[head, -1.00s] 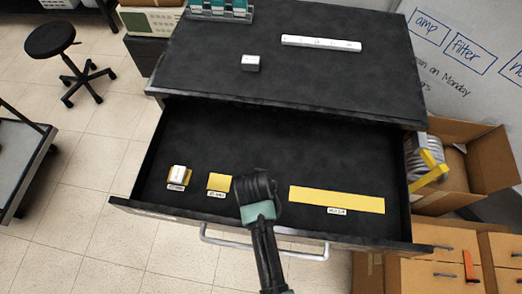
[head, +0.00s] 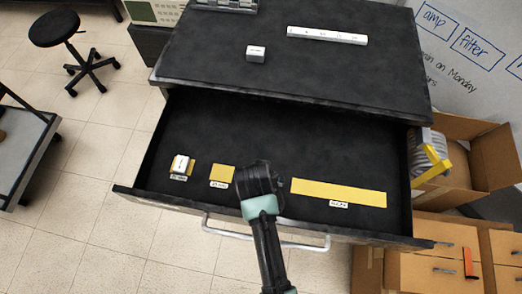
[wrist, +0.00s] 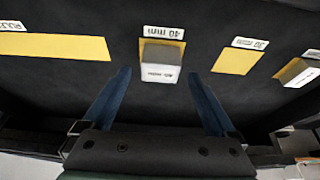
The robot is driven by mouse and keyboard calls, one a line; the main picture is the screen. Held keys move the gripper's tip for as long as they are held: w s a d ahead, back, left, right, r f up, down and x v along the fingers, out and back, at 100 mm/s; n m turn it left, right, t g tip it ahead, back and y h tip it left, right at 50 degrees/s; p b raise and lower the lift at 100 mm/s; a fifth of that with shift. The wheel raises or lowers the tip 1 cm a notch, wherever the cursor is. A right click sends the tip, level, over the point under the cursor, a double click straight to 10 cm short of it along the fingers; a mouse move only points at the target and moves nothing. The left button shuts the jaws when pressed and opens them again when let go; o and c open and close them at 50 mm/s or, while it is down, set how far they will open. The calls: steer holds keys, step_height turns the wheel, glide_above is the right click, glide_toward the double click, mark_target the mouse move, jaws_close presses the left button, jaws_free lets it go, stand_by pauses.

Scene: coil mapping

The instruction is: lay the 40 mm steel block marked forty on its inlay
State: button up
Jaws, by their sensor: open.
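The steel block marked 40 mm (wrist: 160,72) sits in the drawer on a yellow inlay (wrist: 146,42), beside a label reading 40 mm, in the wrist view. It covers much of that inlay; yellow shows along its label side and a thin strip at one side. My gripper (wrist: 160,92) is open, its two blue fingers on either side of the block with gaps between. In the head view my gripper (head: 257,180) is over the drawer and hides this block and inlay.
An empty yellow inlay (head: 222,174) lies left of my gripper, a block (head: 180,163) partly covers another, and a long empty inlay (head: 338,192) lies right. On the cabinet top are a loose block (head: 256,54) and a long steel bar (head: 327,36).

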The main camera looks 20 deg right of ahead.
steer(key=v, duration=0.9)
steer(key=w+a+r+n+t, duration=0.2)
steer(key=w+r+t, duration=0.5)
steer(key=r, duration=0.8)
steer(key=w+a+r+n+t, duration=0.15)
steer(key=w+r+t, duration=0.25)
steer(key=w+r, duration=0.8)
steer(key=s+a+r+n+t+y, duration=0.1)
steer(key=s+r+t, duration=0.3)
steer(key=r, duration=0.8)
steer(key=s+a+r+n+t, duration=0.1)
steer(key=s+a+r+t, duration=0.2)
steer(key=r, duration=0.9)
steer(key=s+a+r+n+t+y, duration=0.1)
steer(key=s+a+r+t, duration=0.1)
steer(key=s+r+t, duration=0.3)
step_height(320, 180, up, 7)
steer(key=s, duration=0.3)
steer(key=shift+a+r+t+y, duration=0.2)
steer(key=shift+t+y, duration=0.1)
